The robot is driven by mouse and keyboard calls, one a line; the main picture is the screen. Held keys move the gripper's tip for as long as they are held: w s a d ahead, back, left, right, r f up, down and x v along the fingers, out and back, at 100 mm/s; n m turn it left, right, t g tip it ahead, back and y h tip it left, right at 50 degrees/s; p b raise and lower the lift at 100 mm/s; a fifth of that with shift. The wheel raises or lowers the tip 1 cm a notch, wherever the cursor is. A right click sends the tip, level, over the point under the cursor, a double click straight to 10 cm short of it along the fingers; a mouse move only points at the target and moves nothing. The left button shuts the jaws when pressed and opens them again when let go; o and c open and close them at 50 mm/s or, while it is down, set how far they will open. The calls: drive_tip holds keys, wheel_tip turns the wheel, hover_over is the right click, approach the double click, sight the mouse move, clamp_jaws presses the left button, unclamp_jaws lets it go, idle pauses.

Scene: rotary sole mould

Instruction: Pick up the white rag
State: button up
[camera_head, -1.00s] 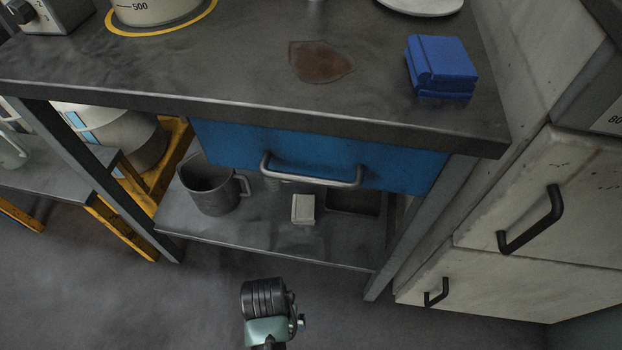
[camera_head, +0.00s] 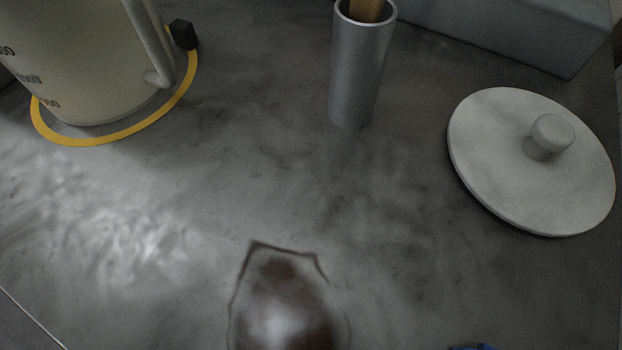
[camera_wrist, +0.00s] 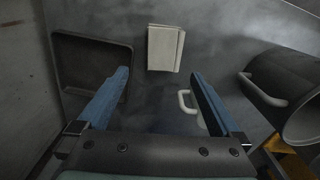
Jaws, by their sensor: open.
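The white rag (camera_wrist: 165,48) shows in the wrist view as a small folded off-white block. It lies flat on a grey shelf (camera_wrist: 222,42), near the top middle of the picture. My gripper (camera_wrist: 160,75) is open and empty, with its two blue fingers on either side below the rag in the picture. The rag appears ahead of the gap between the fingertips and is apart from them.
In the wrist view, a dark tray (camera_wrist: 90,65) sits left of the rag and a dark grey jug (camera_wrist: 290,85) right. A pale handle (camera_wrist: 188,102) shows near the right finger. The head view shows a benchtop with a lid (camera_head: 530,162), metal cylinder (camera_head: 358,75) and brown stain (camera_head: 285,300).

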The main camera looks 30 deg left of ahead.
drive_tip(key=f+b, duration=0.3)
drive_tip(key=f, duration=0.4)
drive_tip(key=shift+s, duration=0.2)
drive_tip(key=f+b, duration=0.4)
drive_tip(key=f, duration=0.1)
drive_tip(key=shift+a+f+b, duration=0.15)
drive_tip(key=shift+a+b, duration=0.1)
drive_tip(key=shift+b, duration=0.1)
drive_tip(key=shift+c, duration=0.3)
drive_tip(key=c, duration=1.1)
wheel_tip(320, 180, up, 10)
drive_tip(key=p, duration=0.6)
